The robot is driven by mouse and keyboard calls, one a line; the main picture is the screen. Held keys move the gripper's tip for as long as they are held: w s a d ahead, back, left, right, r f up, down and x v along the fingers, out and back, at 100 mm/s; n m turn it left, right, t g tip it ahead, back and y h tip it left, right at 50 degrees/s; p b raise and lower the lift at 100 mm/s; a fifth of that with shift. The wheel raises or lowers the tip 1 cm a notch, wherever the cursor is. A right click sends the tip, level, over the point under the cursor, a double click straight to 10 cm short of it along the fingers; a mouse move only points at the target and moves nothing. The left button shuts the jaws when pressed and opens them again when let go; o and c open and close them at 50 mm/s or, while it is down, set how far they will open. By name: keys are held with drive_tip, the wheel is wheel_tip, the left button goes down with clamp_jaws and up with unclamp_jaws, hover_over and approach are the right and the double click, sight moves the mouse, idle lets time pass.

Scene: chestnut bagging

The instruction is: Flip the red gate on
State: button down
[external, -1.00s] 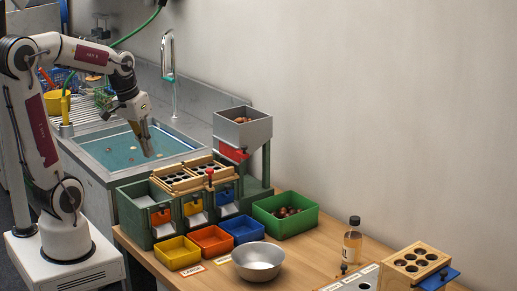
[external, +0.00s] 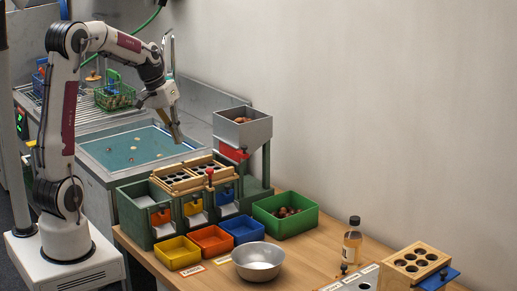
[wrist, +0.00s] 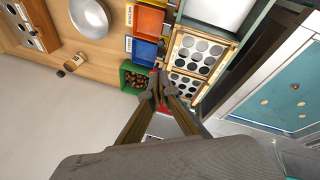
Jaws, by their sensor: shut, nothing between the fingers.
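The red gate (external: 233,153) is a red plate on the front of the grey hopper (external: 243,131), below its bin. In the wrist view a bit of red (wrist: 163,109) shows beside and behind the fingers; the fingers hide part of it.
The wooden sorting tray (external: 192,175) with round holes lies between my gripper and the colored bins. A green bin (external: 285,233) of chestnuts stands in front of the hopper. A metal bowl (external: 258,264) and a bottle (external: 352,241) stand on the table.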

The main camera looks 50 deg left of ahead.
drive_tip(key=w+a+r+t, duration=0.1)
drive_tip(key=w+a, duration=0.1)
drive_tip(key=w, duration=0.4)
drive_tip(key=w+a+r+t+h, duration=0.1)
drive_tip(key=w+a+r, duration=0.1)
drive_tip(key=w, duration=0.4)
drive_tip(key=shift+w+a+r+m+t, duration=0.25)
drive_tip(key=shift+w+r+m+t, duration=0.05)
drive_tip(key=shift+w+t, duration=0.1)
drive_tip(key=shift+f, duration=0.1)
hover_over(239, 151)
drive_tip(key=s+a, duration=0.1)
drive_tip(key=s, duration=0.2)
drive_tip(key=f, duration=0.8)
drive_tip(key=shift+a+f, duration=0.2)
drive_tip(key=shift+f, duration=0.15)
drive_tip(key=shift+w+d+f, duration=0.15)
drive_tip(key=shift+w+d, duration=0.25)
drive_tip(key=shift+d, duration=0.35)
